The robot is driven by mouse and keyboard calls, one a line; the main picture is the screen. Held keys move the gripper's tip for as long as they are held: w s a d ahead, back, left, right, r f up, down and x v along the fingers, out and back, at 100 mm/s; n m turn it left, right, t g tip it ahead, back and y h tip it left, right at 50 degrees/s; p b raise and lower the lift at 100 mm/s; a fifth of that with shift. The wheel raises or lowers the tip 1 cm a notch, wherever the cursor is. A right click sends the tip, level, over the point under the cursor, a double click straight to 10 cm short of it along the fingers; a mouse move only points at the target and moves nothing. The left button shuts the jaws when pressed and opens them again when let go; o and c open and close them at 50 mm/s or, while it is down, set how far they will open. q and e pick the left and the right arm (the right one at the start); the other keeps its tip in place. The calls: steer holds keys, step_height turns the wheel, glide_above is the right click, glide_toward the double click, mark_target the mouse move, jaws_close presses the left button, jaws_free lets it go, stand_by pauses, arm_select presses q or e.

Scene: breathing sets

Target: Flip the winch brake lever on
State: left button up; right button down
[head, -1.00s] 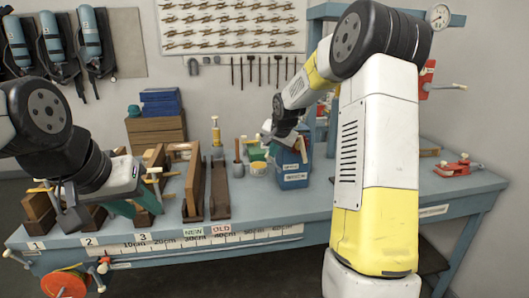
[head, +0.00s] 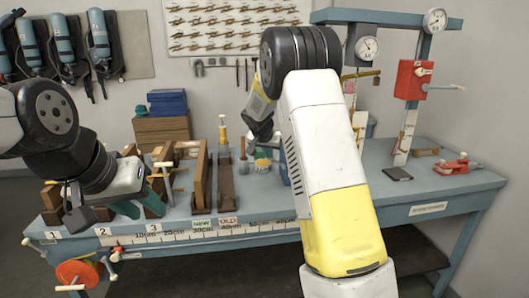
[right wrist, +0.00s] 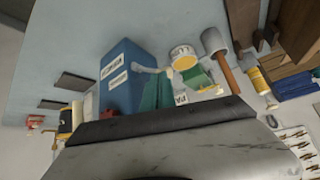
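A red-orange winch drum (head: 80,274) hangs at the bench's front left corner, below the top. Handles with pale grips show beside it; a short one (head: 113,266) is at its right, but I cannot tell for sure which is the brake lever. My left gripper (head: 76,212) is above the drum, near the bench's left front edge, apart from it; its opening cannot be made out. My right gripper (head: 262,132) is over the back middle of the bench, far from the drum. In the right wrist view, a dark gripper part (right wrist: 160,122) crosses the picture, fingertips unclear.
Wooden racks (head: 200,175) stand on the bench near my left arm. A blue box (right wrist: 130,75) and yellow-rimmed cup (right wrist: 184,57) are near my right gripper. A red box with a lever (head: 413,80) is on a right-hand post.

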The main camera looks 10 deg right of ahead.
steer(key=a+f+h, duration=0.1)
steer(key=f+n+h, duration=0.1)
steer(key=h, duration=0.1)
steer(key=a+f+h, duration=0.1)
steer(key=shift+a+f+n+t+h, duration=0.3)
steer(key=shift+a+f+n+h, duration=0.05)
steer(key=shift+f+n+h, duration=0.05)
